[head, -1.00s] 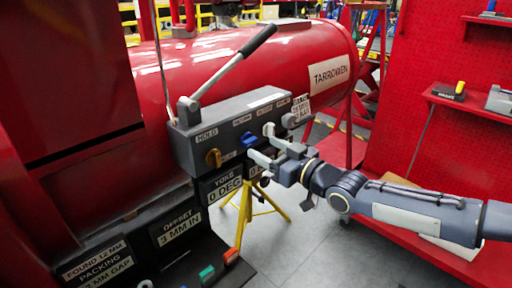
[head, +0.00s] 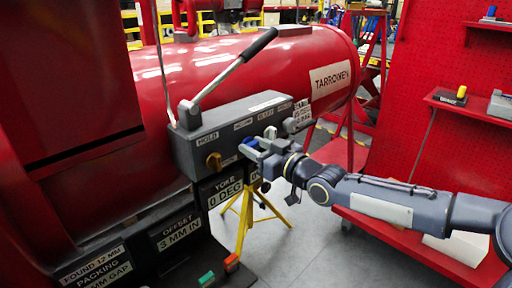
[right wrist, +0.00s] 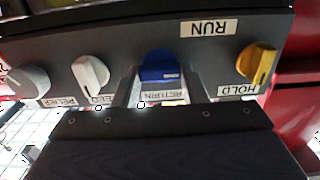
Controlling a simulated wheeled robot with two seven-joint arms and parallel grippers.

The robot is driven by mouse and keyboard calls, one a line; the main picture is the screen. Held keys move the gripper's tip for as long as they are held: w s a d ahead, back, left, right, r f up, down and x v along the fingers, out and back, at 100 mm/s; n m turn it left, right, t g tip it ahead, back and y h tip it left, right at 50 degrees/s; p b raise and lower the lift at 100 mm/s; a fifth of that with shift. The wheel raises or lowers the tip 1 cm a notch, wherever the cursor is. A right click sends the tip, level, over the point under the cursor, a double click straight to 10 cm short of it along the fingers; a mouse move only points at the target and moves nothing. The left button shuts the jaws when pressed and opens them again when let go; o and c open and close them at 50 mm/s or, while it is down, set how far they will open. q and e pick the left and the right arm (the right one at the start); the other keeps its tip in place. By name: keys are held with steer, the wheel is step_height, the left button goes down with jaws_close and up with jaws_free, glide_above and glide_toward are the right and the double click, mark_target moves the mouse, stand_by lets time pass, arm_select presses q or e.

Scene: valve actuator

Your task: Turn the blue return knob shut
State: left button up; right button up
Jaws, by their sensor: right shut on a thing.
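The blue return knob (head: 249,142) is on the front of a grey control box (head: 225,122) fixed to the red machine. In the right wrist view the blue knob (right wrist: 159,66) is at the upper middle, above an upside-down RETURN label (right wrist: 163,96). My right gripper (head: 257,145) reaches in from the right and is shut on the blue knob, one finger on each side. In the right wrist view its fingers (right wrist: 157,84) flank the knob. The fingers partly hide the knob in the head view. My left gripper is not in view.
A yellow knob (head: 214,160) sits left of the blue knob in the head view. A white knob (right wrist: 91,72) and a grey knob (right wrist: 30,80) are on its other side. A long lever (head: 232,66) rises from the box top. Red shelves (head: 462,103) stand right.

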steer(key=shift+c, duration=0.5)
steer(key=shift+m, duration=0.4)
steer(key=shift+m+p, duration=0.75)
steer(key=shift+m, duration=0.25)
steer(key=m, duration=0.3)
steer(key=shift+d+m, duration=0.1)
steer(key=shift+m, duration=0.3)
steer(key=m, duration=0.5)
steer(key=shift+w+f+b, duration=0.1)
steer(key=shift+f+b, duration=0.05)
steer(key=shift+b, duration=0.15)
steer(key=m+b, duration=0.1)
steer(key=m, duration=0.4)
steer(key=shift+m, duration=0.3)
